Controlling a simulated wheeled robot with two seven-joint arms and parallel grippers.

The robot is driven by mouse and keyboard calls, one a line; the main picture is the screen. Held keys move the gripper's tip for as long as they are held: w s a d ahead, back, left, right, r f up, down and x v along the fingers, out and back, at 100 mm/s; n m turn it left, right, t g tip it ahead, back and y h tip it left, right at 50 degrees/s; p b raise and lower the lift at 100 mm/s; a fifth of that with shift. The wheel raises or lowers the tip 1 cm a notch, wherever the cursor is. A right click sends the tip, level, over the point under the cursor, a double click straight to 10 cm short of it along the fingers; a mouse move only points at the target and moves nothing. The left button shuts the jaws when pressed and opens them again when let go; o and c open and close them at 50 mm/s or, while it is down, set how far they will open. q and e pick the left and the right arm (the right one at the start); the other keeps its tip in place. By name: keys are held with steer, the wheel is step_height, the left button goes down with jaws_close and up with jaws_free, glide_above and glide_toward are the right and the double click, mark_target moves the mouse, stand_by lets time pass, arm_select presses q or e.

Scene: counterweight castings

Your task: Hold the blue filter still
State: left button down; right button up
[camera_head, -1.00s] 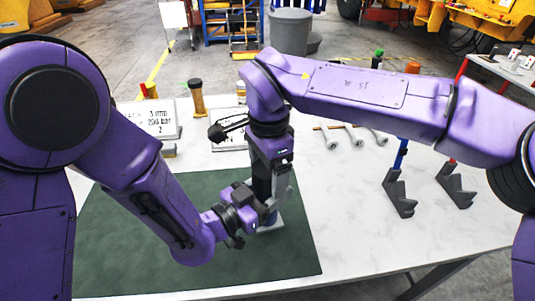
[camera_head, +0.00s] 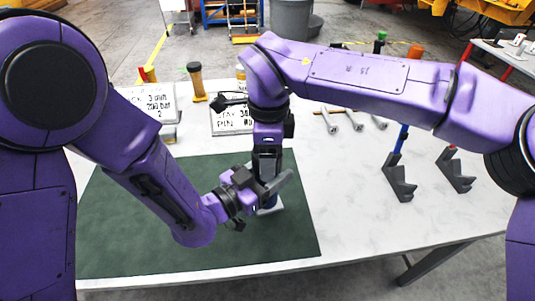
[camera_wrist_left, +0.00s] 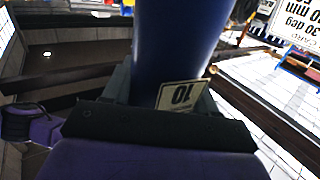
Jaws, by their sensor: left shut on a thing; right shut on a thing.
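The blue filter (camera_wrist_left: 180,45) stands large in the left wrist view, between the fingers of my left gripper (camera_wrist_left: 170,100). In the head view my left gripper (camera_head: 262,192) reaches in low from the left and is shut on the filter, which is mostly hidden there by the grippers. My right gripper (camera_head: 268,172) points down from above, directly over the left one. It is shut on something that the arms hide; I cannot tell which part. A cream label reading 10 (camera_wrist_left: 181,95) shows upside down by the filter's lower part.
A green mat (camera_head: 140,235) lies on the white table (camera_head: 340,215). Behind are lettered cards (camera_head: 232,120), a brown-and-black cylinder (camera_head: 196,82) and several wrenches (camera_head: 352,120). Two dark angled stands (camera_head: 398,180) are at the right. The mat's front is clear.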

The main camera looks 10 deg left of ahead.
steer(key=o, duration=1.2)
steer(key=shift+c, duration=0.2)
steer(key=shift+r, duration=0.1)
